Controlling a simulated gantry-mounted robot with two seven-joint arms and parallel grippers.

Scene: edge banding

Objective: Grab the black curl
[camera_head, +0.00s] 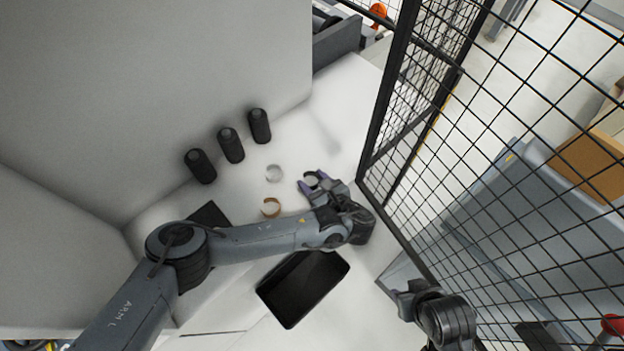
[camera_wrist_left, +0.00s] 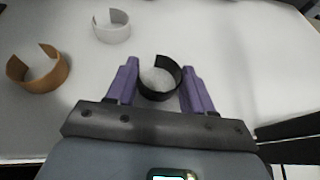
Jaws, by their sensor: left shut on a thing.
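The black curl (camera_wrist_left: 160,93), an open ring of band, sits between the purple fingers of my left gripper (camera_wrist_left: 160,88) in the left wrist view. The fingers are shut on it from both sides, near the white table surface. In the head view my left gripper (camera_head: 312,181) reaches the table close to the mesh fence, and the black curl (camera_head: 311,180) shows small between its fingers. My right gripper (camera_head: 412,296) is at the lower right of the head view, away from the curls; its fingers are too unclear to judge.
A brown curl (camera_head: 271,208) and a white curl (camera_head: 274,173) lie left of my left gripper. Several black cylinders (camera_head: 231,145) stand in a row behind. A black tray (camera_head: 303,288) lies in front. A black mesh fence (camera_head: 390,100) bounds the right side.

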